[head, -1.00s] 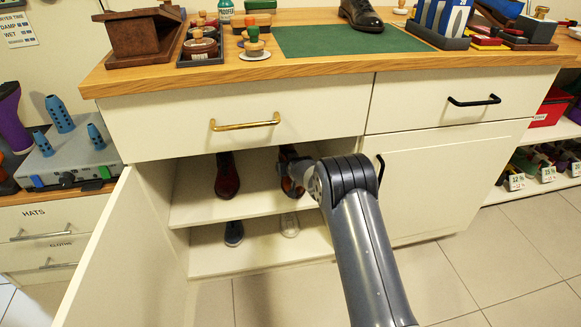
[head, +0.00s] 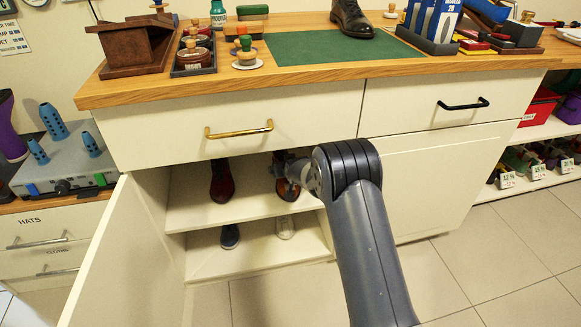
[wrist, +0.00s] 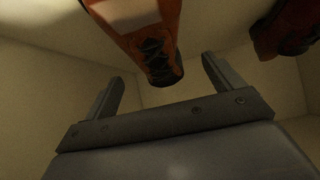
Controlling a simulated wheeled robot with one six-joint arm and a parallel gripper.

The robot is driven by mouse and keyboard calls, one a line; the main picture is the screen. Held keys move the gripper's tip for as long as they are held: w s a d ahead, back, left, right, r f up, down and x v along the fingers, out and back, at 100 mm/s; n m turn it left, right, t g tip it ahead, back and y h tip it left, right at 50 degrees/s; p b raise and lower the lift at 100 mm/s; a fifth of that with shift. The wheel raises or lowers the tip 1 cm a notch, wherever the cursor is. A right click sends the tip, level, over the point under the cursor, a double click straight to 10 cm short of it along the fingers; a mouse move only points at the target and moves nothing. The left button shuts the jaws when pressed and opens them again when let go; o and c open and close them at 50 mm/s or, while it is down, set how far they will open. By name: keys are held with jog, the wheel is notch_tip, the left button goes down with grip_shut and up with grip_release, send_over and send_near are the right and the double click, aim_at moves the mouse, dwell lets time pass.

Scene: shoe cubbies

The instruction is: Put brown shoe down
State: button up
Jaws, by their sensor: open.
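The brown shoe (head: 287,190) stands on the upper shelf inside the open cabinet, partly hidden by my gripper (head: 281,170). In the wrist view the brown shoe (wrist: 150,40), orange-brown with dark laces, shows at the top, its end reaching between my gripper's two spread fingers (wrist: 160,68). My gripper is open, and a gap shows between each finger and the shoe. Whether any part touches is unclear.
A dark red shoe (head: 222,181) stands left on the same shelf (head: 245,206); it also shows in the wrist view (wrist: 285,27). A dark blue shoe (head: 230,236) and a pale clear item (head: 285,226) are below. The open door (head: 125,255) bounds the left.

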jog(key=shift+b+v, duration=1.1)
jog(key=shift+v, duration=2.6)
